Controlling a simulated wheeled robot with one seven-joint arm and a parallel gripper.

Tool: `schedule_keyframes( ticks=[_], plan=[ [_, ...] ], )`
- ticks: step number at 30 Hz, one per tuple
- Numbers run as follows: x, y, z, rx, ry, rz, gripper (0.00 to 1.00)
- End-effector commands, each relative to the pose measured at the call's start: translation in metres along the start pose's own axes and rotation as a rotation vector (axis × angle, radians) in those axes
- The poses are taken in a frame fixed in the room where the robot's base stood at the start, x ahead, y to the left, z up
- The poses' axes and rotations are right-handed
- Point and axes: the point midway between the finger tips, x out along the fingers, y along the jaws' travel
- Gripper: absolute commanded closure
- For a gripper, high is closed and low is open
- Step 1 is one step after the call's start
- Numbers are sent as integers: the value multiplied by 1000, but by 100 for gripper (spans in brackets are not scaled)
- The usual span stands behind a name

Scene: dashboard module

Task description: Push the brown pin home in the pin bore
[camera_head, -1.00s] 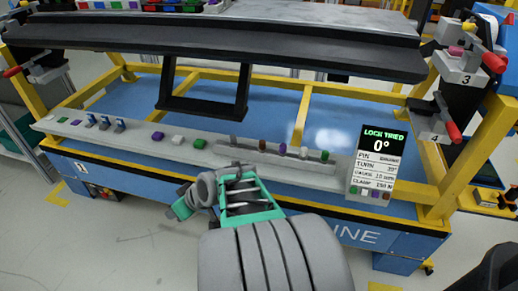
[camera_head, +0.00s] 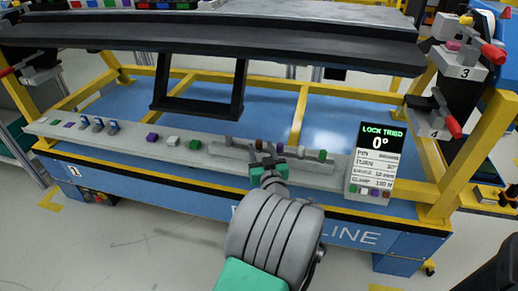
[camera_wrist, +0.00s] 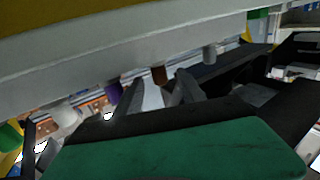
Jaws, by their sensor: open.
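The brown pin (camera_head: 258,144) stands in the raised strip on the front ledge, left of a purple pin, a white pin and a green pin. My gripper (camera_head: 268,158) is at this strip, close to the brown pin and partly covering the purple one. In the wrist view, where the ledge runs along the top, the brown pin (camera_wrist: 159,75) shows beyond and between the two fingertips of my gripper (camera_wrist: 157,95). The fingers are apart with nothing between them. I cannot tell whether they touch the pin. The pin bore itself cannot be made out.
A grey peg (camera_wrist: 209,53) and the purple pin (camera_wrist: 113,92) flank the brown one. A display (camera_head: 378,150) at the ledge's right reads "LOCK TRIED 0°". Purple, white and green blocks (camera_head: 173,140) sit left on the ledge. A dark dashboard beam (camera_head: 220,45) spans above.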

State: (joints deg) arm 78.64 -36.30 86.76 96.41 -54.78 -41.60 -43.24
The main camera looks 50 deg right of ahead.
Motion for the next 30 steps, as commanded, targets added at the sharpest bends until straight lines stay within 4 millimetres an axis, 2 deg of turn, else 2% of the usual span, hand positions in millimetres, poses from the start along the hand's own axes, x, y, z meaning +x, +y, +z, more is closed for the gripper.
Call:
schedule_keyframes(
  ticks=[2,8,24,30],
  plan=[
    [6,-1,0,1,0,-1,53],
    [6,0,0,1,-1,1,54],
    [5,0,0,1,-2,0,98],
    [5,0,0,1,-2,-1,100]
  ],
)
